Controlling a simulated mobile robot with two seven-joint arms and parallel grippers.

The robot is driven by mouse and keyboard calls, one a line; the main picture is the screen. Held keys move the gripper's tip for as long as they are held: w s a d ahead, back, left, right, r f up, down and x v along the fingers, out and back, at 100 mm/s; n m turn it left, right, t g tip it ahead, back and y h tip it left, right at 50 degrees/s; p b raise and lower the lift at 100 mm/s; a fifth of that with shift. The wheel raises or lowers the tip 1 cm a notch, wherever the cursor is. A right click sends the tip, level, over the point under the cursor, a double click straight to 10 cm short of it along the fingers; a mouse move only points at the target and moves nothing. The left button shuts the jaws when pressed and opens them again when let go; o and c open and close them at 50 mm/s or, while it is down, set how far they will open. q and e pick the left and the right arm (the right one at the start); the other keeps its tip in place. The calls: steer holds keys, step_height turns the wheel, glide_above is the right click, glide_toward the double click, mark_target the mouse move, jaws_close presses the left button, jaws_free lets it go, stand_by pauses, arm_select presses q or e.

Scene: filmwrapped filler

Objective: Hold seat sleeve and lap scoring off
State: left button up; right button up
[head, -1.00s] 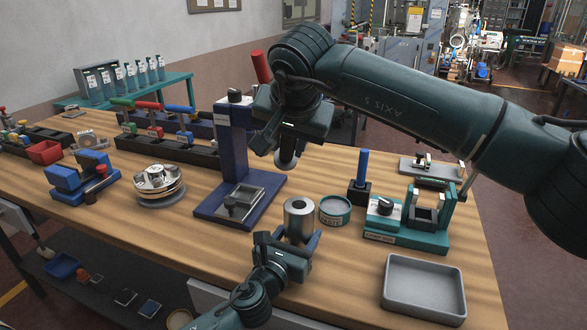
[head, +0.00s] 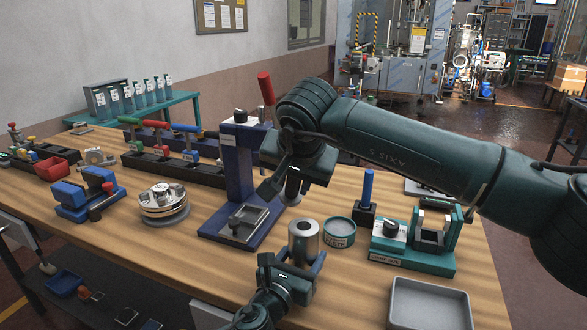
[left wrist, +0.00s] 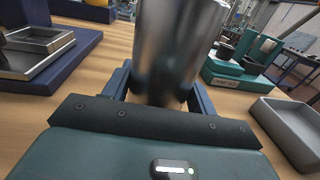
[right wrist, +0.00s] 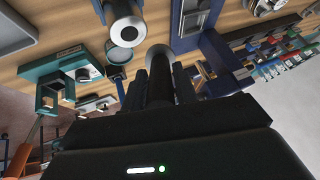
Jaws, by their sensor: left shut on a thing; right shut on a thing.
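The steel sleeve (head: 304,243) stands upright at the front middle of the table, its bore facing up. My left gripper (head: 292,268) is shut around its lower part; the left wrist view shows the shiny sleeve wall (left wrist: 175,50) between the fingers. My right gripper (head: 293,180) is shut on a round metal tool, the lap by its look, whose grey tip (head: 295,198) points down. The right wrist view shows the tool (right wrist: 159,66) between the fingers and the sleeve's open end (right wrist: 124,28) beside it, apart. The tool's upper part is hidden by the gripper.
A round labelled tin (head: 340,231) stands right of the sleeve. Behind are a blue press stand (head: 239,170) and a blue-handled tool (head: 368,188). A teal fixture (head: 410,258) and an empty grey tray (head: 430,305) are at the right. A stacked metal disc piece (head: 163,205) is left.

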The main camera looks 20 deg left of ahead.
mark_target(292, 203)
steer(key=shift+d+f, duration=0.1)
steer(key=shift+f, duration=1.75)
steer(key=shift+r, duration=3.8)
arm_select(q)
steer(key=o, duration=1.2)
